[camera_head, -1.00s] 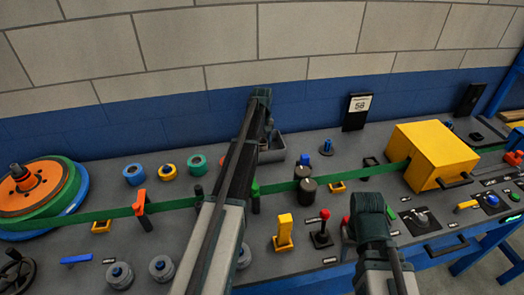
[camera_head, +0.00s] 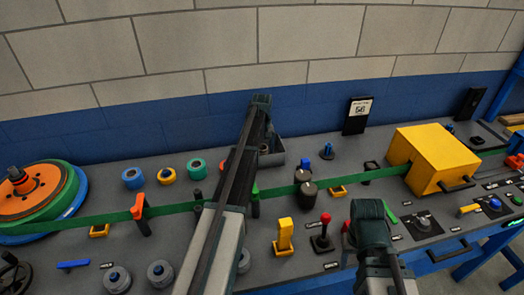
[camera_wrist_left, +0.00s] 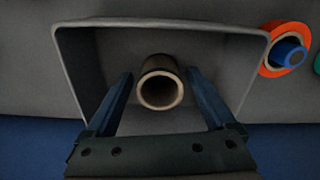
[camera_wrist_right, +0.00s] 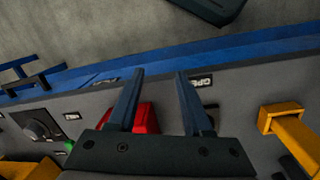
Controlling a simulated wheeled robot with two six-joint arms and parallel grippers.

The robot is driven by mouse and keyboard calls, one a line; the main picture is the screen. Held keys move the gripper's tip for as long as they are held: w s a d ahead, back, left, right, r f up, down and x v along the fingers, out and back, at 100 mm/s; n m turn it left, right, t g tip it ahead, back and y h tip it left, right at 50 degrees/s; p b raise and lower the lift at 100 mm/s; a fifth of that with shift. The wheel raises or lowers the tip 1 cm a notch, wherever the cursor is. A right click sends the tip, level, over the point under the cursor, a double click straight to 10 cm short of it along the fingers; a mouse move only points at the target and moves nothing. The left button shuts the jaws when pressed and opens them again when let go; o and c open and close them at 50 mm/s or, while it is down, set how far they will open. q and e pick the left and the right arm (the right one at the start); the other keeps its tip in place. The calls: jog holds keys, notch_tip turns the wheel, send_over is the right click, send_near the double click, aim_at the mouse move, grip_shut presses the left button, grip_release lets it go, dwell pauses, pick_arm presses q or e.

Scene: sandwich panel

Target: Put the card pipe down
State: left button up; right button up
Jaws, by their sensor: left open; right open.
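The card pipe (camera_wrist_left: 160,90) is a short tan-brown tube with a dark hollow. In the left wrist view it is inside a grey open tray (camera_wrist_left: 255,75), its open end facing the camera. My left gripper (camera_wrist_left: 160,74) is open, with one finger on each side of the pipe and a visible gap to each. In the head view the tray (camera_head: 292,152) stands at the back of the bench, partly hidden by my left arm. My right gripper (camera_wrist_right: 158,72) is open and empty, above the bench's front near a red knob (camera_wrist_right: 146,118).
A green strip (camera_head: 170,209) runs along the bench from the reel (camera_head: 30,188) to the yellow box (camera_head: 435,155). Black rollers (camera_head: 308,191), a red-knobbed lever (camera_head: 324,230) and a yellow block (camera_head: 285,233) stand between my arms. Coloured rolls (camera_head: 196,168) lie left of my left arm.

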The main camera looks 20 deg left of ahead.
pick_arm(q)
notch_tip(320, 180, up, 12)
jog(key=p, duration=1.2)
jog(key=shift+r, duration=0.2)
jog(key=s+d+m, duration=0.3)
jog(key=s+d, duration=0.5)
jog(key=d, duration=0.3)
jog(key=s+d+m, duration=0.3)
jog(key=s+d, duration=0.5)
jog(key=d, duration=0.2)
jog(key=s+d+m, duration=0.3)
jog(key=s+d, duration=0.2)
jog(key=s, duration=0.3)
jog(key=s+d+m+y, duration=0.1)
jog(key=s+d+m, duration=0.2)
jog(key=s, duration=0.6)
jog(key=shift+d+m, duration=0.4)
jog(key=shift+d, duration=0.7)
